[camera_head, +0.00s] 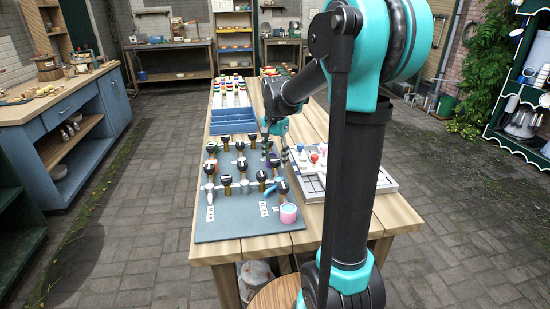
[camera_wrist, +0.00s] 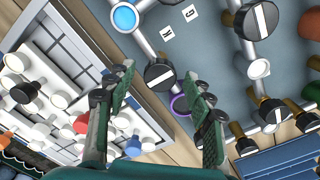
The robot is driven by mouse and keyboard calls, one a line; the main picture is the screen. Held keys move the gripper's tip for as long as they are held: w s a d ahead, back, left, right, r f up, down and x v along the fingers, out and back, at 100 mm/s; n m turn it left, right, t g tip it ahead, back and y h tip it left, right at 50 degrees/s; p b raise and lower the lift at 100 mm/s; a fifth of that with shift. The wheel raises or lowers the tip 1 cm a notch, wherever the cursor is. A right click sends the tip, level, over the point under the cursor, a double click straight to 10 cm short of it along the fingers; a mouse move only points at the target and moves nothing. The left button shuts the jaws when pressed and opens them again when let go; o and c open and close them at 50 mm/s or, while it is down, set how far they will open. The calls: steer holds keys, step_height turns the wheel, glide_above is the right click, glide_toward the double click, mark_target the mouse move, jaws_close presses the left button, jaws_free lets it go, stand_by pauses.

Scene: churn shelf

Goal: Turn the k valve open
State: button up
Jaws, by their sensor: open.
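A grey valve board (camera_head: 235,229) lies on the wooden table, with pale pipes and several black-capped valves, one of them a knob (camera_head: 227,180) near its middle. My gripper (camera_head: 277,146) is over the board's right side. In the wrist view its fingers (camera_wrist: 159,72) are apart and empty, with a black knob with a white bar (camera_wrist: 159,77) beyond and between them. A purple ring (camera_wrist: 181,105) shows near the right finger. Contact is not visible.
A pale tray (camera_head: 312,186) with white, red and blue knobbed pieces stands right of the board. A pink cup (camera_head: 288,214) stands at the board's front right corner. A blue divided tray (camera_head: 232,127) is behind the board. My arm hides the table's right part.

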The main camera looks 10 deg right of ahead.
steer(key=c, duration=1.2)
steer(key=shift+o, duration=0.2)
steer(key=shift+n, duration=0.3)
steer(key=n, duration=0.3)
steer(key=shift+n, duration=0.3)
steer(key=n, duration=0.4)
steer(key=shift+n, duration=0.3)
steer(key=n, duration=0.9)
